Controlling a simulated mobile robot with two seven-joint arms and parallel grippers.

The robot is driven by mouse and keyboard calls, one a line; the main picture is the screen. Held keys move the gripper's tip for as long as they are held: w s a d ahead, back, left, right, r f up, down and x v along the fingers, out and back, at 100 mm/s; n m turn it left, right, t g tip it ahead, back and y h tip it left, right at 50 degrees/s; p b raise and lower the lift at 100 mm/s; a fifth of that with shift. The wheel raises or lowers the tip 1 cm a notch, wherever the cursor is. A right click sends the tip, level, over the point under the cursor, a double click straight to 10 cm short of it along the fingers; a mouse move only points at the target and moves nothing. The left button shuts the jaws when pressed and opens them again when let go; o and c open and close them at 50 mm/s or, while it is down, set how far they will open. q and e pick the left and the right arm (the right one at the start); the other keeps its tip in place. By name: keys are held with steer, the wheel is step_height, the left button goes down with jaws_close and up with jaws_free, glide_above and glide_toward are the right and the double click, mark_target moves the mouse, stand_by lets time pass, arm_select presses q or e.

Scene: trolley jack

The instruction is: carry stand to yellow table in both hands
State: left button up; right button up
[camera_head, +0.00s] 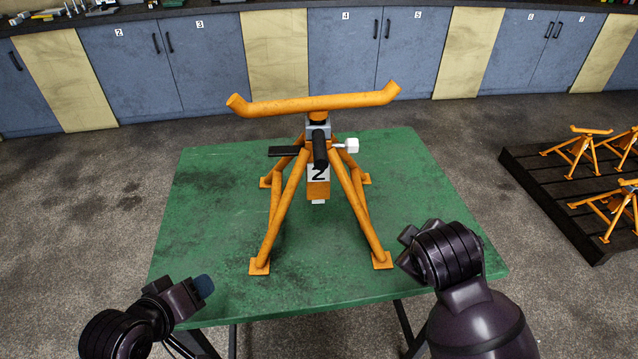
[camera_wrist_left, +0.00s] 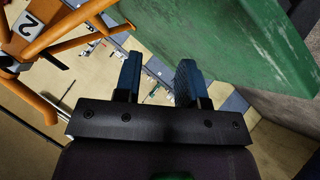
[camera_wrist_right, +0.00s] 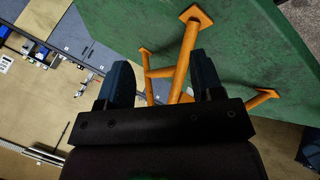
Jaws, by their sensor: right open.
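The orange stand (camera_head: 318,104), with a curved top bar and a tag marked 2, stands upright on the green table (camera_head: 215,210). My left gripper (camera_head: 205,286) is at the table's front left corner, apart from the stand; its fingers (camera_wrist_left: 158,80) are apart with nothing between them. The stand's tagged part also shows at the upper left of the left wrist view (camera_wrist_left: 28,25). My right gripper (camera_head: 404,248) is near the front right of the table, open and empty. The stand's legs (camera_wrist_right: 182,65) show beyond its fingers in the right wrist view. No yellow table is in view.
A dark pallet (camera_head: 545,190) with several similar orange stands (camera_head: 582,150) lies on the floor at the right. Blue numbered cabinets (camera_head: 205,65) with a cluttered dark worktop line the back. Grey floor is clear left of the table and between table and cabinets.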

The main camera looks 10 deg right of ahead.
arm_select(q)
steer(key=w+d+r+n+t+h, duration=0.2)
steer(key=w+d+r+n+h, duration=0.15)
steer(key=w+d+r, duration=0.35)
arm_select(e)
steer(key=w+a+r+n+t+h, duration=0.1)
steer(key=w+a+r+n+t, duration=0.25)
steer(key=w+r, duration=0.65)
arm_select(q)
steer(key=n+t+h, duration=0.1)
steer(key=n+h, duration=0.2)
steer(key=h, duration=0.1)
glide_toward(269, 156)
arm_select(e)
steer(key=n+t+h, duration=0.2)
steer(key=n, duration=0.2)
glide_toward(372, 98)
arm_select(q)
steer(key=shift+w+d+f+m, duration=0.1)
steer(key=shift+w+d+m, duration=0.05)
steer(key=shift+m, duration=0.1)
arm_select(e)
steer(key=shift+w+d, duration=0.2)
steer(key=shift+w, duration=0.1)
